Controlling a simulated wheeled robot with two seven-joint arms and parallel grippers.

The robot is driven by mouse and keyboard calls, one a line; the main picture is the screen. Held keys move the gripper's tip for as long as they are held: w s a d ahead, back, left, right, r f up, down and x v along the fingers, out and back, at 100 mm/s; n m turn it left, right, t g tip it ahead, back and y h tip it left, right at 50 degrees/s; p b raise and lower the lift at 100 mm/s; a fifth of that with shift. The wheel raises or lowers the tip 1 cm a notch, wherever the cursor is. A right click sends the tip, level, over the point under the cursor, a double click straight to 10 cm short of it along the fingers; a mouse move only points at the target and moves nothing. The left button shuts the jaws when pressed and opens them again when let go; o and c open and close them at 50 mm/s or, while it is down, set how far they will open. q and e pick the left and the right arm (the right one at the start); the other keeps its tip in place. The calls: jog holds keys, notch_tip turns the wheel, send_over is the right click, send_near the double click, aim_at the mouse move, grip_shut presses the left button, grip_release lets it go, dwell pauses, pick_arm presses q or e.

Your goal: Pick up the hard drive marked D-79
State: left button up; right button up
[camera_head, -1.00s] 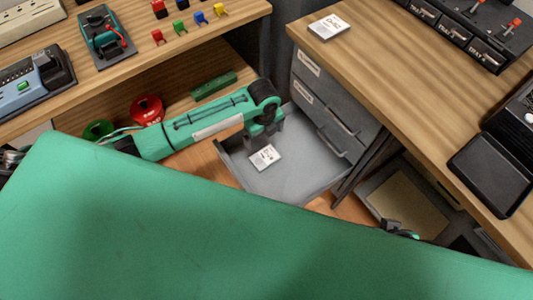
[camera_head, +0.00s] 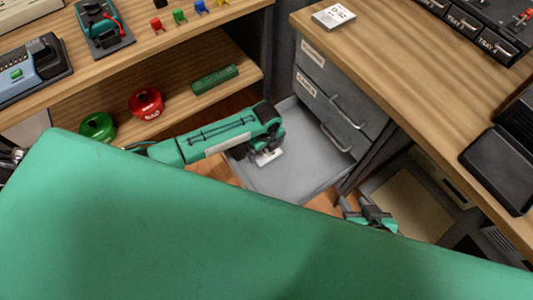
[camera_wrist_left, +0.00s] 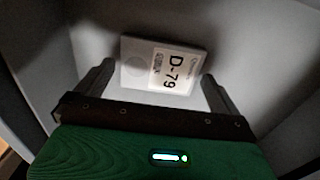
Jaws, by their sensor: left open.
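The hard drive marked D-79 (camera_wrist_left: 140,70) lies in the open grey drawer (camera_head: 308,165); its white label reads clearly in the left wrist view. In the head view only a pale edge of the drive (camera_head: 270,158) shows under my left gripper (camera_head: 262,154). My left gripper also shows in the wrist view (camera_wrist_left: 157,70), open, with one finger on each side of the drive. Whether the fingers touch it I cannot tell. My right gripper (camera_head: 374,216) is partly visible beyond my green body, away from the drawer; its jaws are unclear.
Another drive (camera_head: 334,16) with a hard-to-read label lies on the right desk (camera_head: 400,70). The drawer walls and the cabinet front (camera_head: 340,90) stand close around my left gripper. A shelf at left holds a red spool (camera_head: 146,102), a green spool (camera_head: 97,127) and a green strip (camera_head: 214,79).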

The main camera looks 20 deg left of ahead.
pick_arm(q)
jog(key=shift+f, duration=0.55)
jog(key=shift+c, duration=0.4)
jog(key=c, duration=0.7)
jog(key=shift+c, duration=0.3)
jog(key=shift+r, duration=0.2)
